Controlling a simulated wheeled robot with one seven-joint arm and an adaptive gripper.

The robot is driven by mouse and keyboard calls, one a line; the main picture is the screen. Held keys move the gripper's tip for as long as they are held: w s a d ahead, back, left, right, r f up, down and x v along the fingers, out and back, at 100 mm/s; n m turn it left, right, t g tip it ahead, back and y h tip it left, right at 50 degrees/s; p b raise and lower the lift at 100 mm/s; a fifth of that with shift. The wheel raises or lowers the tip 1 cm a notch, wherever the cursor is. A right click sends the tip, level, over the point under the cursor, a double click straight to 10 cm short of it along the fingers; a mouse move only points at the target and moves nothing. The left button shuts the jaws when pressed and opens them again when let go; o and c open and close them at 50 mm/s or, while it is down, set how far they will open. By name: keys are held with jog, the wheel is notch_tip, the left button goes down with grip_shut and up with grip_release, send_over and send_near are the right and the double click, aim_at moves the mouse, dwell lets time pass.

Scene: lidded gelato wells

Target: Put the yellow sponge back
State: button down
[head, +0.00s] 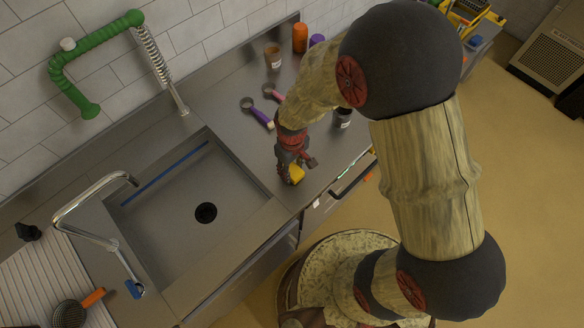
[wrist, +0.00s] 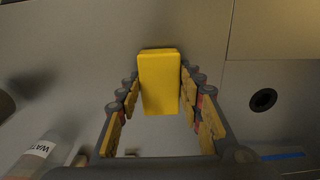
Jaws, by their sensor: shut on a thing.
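The yellow sponge (head: 297,174) is at the tip of my gripper (head: 291,172), over the steel counter just right of the sink. In the wrist view the sponge (wrist: 160,82) is a plain yellow block between the two fingers of my gripper (wrist: 160,98), which are shut on it. The sponge's far end reaches past the fingertips. I cannot tell whether it touches the counter or hangs just above it.
The sink basin (head: 170,222) with its dark drain lies left of my gripper. Purple-handled (head: 262,118) and pink-handled (head: 272,91) scoops lie behind it. A dark labelled jar (head: 343,118) stands to the right. The green pipe (head: 95,55) and tap (head: 85,205) rise at the left.

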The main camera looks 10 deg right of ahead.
aim_at(292, 169)
jog(key=shift+f, duration=0.4)
jog(key=c, duration=1.5)
grip_release()
jog(key=shift+o, duration=0.9)
jog(key=o, duration=0.4)
jog(key=shift+c, duration=0.2)
jog(key=shift+r, duration=0.1)
jog(key=shift+r+p, duration=2.75)
jog(key=shift+r, duration=1.25)
